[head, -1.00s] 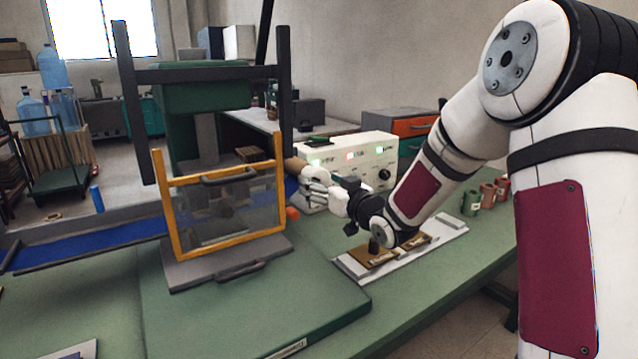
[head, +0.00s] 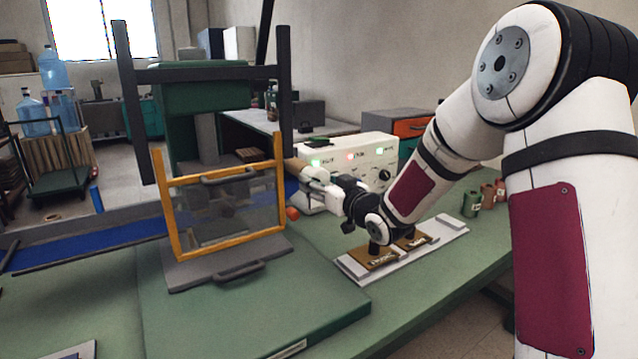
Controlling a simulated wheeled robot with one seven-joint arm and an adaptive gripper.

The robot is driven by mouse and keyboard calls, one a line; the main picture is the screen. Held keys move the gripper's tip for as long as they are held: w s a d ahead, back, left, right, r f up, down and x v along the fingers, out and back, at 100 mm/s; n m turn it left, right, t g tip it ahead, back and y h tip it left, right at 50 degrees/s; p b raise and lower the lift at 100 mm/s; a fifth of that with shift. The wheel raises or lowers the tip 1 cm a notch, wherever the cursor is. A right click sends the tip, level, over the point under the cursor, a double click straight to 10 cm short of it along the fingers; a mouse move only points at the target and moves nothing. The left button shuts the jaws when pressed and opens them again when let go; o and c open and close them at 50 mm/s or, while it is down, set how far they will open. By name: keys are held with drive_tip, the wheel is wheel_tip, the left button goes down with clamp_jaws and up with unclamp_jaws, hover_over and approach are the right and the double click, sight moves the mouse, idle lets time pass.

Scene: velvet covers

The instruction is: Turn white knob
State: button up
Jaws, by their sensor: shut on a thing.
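The white control box (head: 350,153) stands on the green bench, with green and red lights and a black dial on its front panel. My gripper (head: 312,178) is at the lower left of that panel, pointing left, with its fingers closed. The white knob is hidden behind or between the fingers and cannot be made out apart from them. The gripper appears shut on it.
A press with a yellow-framed clear guard (head: 225,205) stands close on the left. Below my arm, a light plate (head: 355,268) carries brown labelled blocks with black knobs. Green and red cans (head: 471,204) stand at right.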

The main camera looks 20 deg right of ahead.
drive_tip(key=n+b, duration=0.6)
drive_tip(key=b, duration=0.1)
drive_tip(key=shift+f, duration=0.15)
drive_tip(key=n+b, duration=0.3)
drive_tip(key=b, duration=0.2)
drive_tip(key=shift+d+n, duration=0.1)
drive_tip(key=shift+n, duration=0.3)
drive_tip(key=shift+n+b, duration=0.8)
drive_tip(key=shift+b, duration=0.2)
drive_tip(key=shift+r, duration=0.25)
drive_tip(key=o, duration=1.2)
drive_tip(key=shift+c, duration=0.2)
